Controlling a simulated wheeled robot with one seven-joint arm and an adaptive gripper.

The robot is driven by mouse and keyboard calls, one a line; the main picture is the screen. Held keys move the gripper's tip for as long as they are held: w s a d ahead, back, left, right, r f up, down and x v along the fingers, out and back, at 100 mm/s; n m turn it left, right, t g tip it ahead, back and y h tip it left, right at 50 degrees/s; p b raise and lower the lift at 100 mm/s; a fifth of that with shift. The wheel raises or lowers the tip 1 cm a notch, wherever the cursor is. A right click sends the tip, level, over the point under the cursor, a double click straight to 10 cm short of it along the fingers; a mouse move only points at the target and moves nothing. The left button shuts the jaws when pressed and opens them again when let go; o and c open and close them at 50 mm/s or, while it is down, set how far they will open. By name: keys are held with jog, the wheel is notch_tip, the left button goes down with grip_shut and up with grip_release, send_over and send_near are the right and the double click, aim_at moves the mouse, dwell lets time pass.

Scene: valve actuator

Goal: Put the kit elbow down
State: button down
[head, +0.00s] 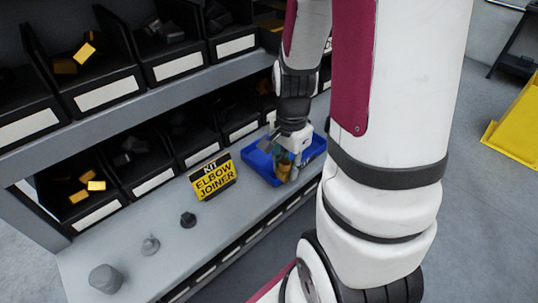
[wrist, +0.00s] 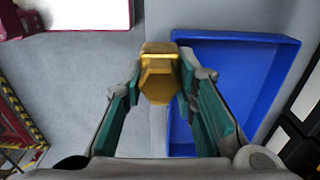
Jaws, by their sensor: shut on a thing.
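The kit elbow (wrist: 158,78) is a gold, angular fitting held between the two green-sided fingers of my gripper (wrist: 160,88) in the wrist view. My gripper is shut on it. In the head view my gripper (head: 284,166) is low over the shelf at the blue tray (head: 258,163), and the elbow is small and partly hidden there. In the wrist view the elbow shows at the left edge of the blue tray (wrist: 240,75), with grey shelf surface to its left. I cannot tell its height above the tray.
A yellow sign (head: 212,177) reading "KIT ELBOW JOINER" stands left of the tray. A dark fitting (head: 188,220), a grey fitting (head: 150,245) and a grey cylinder (head: 105,279) stand on the shelf. Black bins (head: 92,88) of parts line the rack behind.

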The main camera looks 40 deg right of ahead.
jog(key=w+d, duration=0.1)
jog(key=w, duration=0.2)
jog(key=w+d, duration=0.1)
jog(key=w, duration=0.2)
jog(key=w+d, duration=0.1)
jog(key=w, duration=0.2)
jog(key=shift+f, duration=2.15)
jog(key=shift+f, duration=0.15)
jog(key=c, duration=1.3)
grip_release()
